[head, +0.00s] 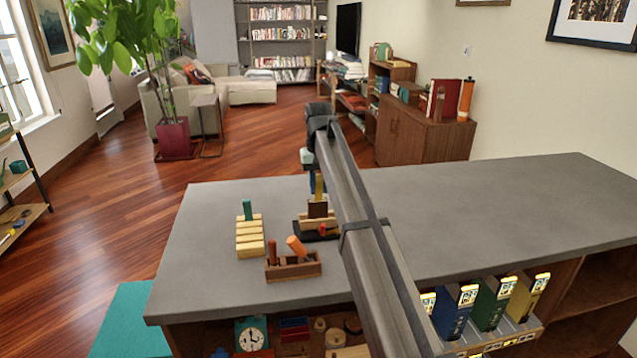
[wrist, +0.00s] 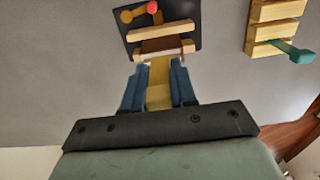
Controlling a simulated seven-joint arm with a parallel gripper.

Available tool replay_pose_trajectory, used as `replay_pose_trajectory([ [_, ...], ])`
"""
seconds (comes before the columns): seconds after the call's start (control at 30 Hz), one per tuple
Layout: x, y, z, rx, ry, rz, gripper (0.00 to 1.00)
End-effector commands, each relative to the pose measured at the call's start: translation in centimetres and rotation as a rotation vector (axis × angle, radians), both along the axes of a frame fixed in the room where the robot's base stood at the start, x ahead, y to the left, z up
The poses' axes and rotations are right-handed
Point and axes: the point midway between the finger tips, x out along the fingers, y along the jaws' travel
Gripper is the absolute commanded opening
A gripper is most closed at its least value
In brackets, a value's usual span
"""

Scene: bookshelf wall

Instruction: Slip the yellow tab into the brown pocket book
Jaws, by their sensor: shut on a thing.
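The yellow tab (wrist: 158,92) is held between the blue fingers of my gripper (wrist: 160,76) in the wrist view. In the head view the tab (head: 319,184) points down, with my gripper (head: 315,181) behind it. The brown pocket book (head: 318,209) stands between light wooden bars on a black base. It also shows in the wrist view (wrist: 165,46), just beyond the fingertips. The tab's far end meets the book's near edge in the picture. I cannot tell whether it is inside the pocket or only above it.
A red knob (wrist: 152,7) sits on the black base (wrist: 185,12). A wooden box with orange and dark red pegs (head: 292,268) and a yellow slatted block with a green tab (head: 249,236) stand left of it. The grey top (head: 480,205) is clear at right.

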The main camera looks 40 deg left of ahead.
Motion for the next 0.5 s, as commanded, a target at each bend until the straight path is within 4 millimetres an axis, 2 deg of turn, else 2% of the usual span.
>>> replay_pose_trajectory([
  [0.5, 0.0, 0.0, -1.2, 0.000, 0.000, 0.000, 0.00],
])
